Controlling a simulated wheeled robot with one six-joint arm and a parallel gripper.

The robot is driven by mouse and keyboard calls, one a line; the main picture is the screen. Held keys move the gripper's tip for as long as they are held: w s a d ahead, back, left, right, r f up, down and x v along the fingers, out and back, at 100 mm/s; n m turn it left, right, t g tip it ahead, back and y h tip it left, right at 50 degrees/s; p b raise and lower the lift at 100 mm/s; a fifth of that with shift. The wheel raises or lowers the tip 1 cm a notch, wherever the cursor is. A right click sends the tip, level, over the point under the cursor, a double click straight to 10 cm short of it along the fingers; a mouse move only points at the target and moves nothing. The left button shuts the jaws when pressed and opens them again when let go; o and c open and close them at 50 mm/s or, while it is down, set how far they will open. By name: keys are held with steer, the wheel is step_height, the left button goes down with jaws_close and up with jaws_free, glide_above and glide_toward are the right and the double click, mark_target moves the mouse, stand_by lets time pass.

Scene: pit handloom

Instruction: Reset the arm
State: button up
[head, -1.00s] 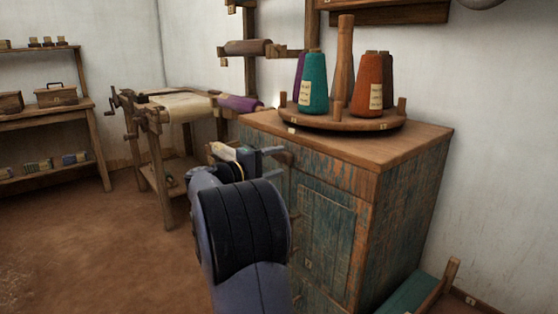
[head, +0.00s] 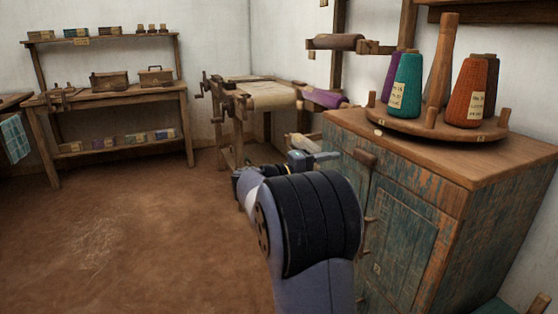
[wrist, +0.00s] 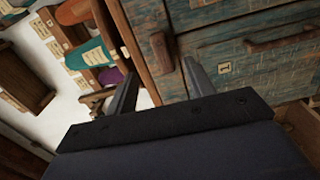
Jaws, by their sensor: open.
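My gripper (head: 313,159) shows in the head view at the end of my arm, in front of the left side of the worn blue-green cabinet (head: 405,230). In the wrist view my gripper (wrist: 160,88) has its two fingers spread apart with nothing between them. Beyond the fingers are a wooden knob or handle (wrist: 161,52) and the cabinet's painted front (wrist: 250,45), which look tilted. Whether a finger touches the cabinet cannot be told. My arm hides part of the cabinet's front edge.
A round wooden stand (head: 415,128) with several yarn cones, including a teal cone (head: 405,88) and an orange cone (head: 465,95), sits on the cabinet. A small loom frame (head: 250,98) stands behind my arm. Shelves (head: 110,95) stand at the back left. The brown floor (head: 150,220) at left is clear.

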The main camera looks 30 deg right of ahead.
mark_target(366, 161)
steer(key=d+b, duration=0.1)
steer(key=d, duration=0.2)
steer(key=s+d+b, duration=0.1)
steer(key=d, duration=0.6)
steer(key=shift+s+d+f+b, duration=0.15)
steer(key=shift+d+b, duration=0.1)
steer(key=shift+b, duration=0.15)
steer(key=shift+r+p, duration=0.25)
steer(key=shift+p, duration=0.05)
steer(key=shift+f, duration=0.2)
